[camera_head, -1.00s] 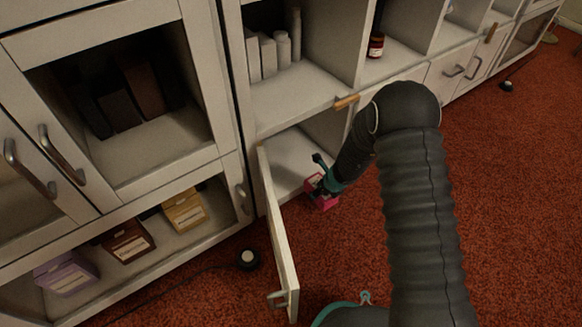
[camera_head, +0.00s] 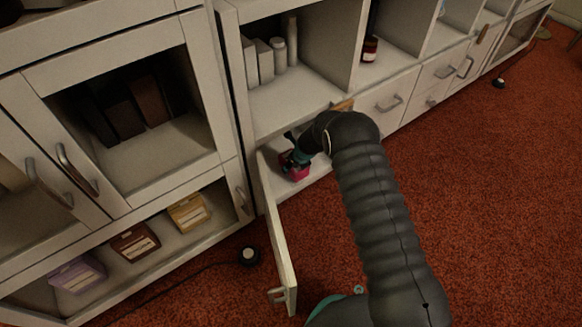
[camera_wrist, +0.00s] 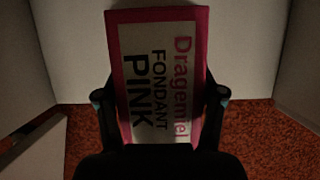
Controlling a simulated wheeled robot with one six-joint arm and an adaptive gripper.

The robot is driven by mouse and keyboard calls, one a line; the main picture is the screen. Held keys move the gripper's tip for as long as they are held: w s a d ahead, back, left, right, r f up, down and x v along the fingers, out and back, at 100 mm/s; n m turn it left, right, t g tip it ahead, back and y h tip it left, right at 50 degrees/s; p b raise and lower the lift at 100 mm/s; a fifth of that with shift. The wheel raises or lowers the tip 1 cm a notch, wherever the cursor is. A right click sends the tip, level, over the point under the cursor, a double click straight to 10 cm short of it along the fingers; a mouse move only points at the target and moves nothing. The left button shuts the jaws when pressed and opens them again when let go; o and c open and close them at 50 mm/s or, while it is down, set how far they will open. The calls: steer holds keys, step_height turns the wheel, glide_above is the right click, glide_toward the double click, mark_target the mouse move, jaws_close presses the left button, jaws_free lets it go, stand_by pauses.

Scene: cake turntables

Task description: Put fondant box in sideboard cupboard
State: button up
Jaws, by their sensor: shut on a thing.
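A pink fondant box (camera_head: 298,173) is held in my gripper (camera_head: 293,160) at the opening of the low sideboard cupboard (camera_head: 268,158). In the wrist view the box (camera_wrist: 160,75) fills the middle, its label reading "Dragemiel FONDANT PINK", with the fingers of my gripper (camera_wrist: 160,104) shut on its two sides. The cupboard door (camera_head: 279,240) stands open toward the front. The wrist view shows pale cupboard walls around the box and red carpet below. Whether the box touches the cupboard floor cannot be told. My arm hides the cupboard's right part.
An open shelf (camera_head: 290,97) with white containers lies above the cupboard. Purple (camera_head: 77,273), brown (camera_head: 135,242) and yellow (camera_head: 188,212) boxes sit in the low compartment at left. A round dark device (camera_head: 250,256) lies on the carpet (camera_head: 215,295) near the door.

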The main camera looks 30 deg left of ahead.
steer(key=shift+w+a, duration=0.35)
steer(key=shift+a, duration=0.3)
steer(key=shift+f, duration=1.7)
steer(key=shift+f+b, duration=0.2)
steer(key=shift+b, duration=0.2)
steer(key=o, duration=1.4)
steer(key=shift+c, duration=0.2)
steer(key=shift+r, duration=0.15)
steer(key=shift+r+p, duration=0.2)
steer(key=shift+p, duration=0.1)
steer(key=p+v, duration=0.1)
steer(key=v, duration=1)
steer(key=shift+s+d+r, duration=0.1)
steer(key=shift+d+r, duration=0.05)
steer(key=shift+r, duration=0.15)
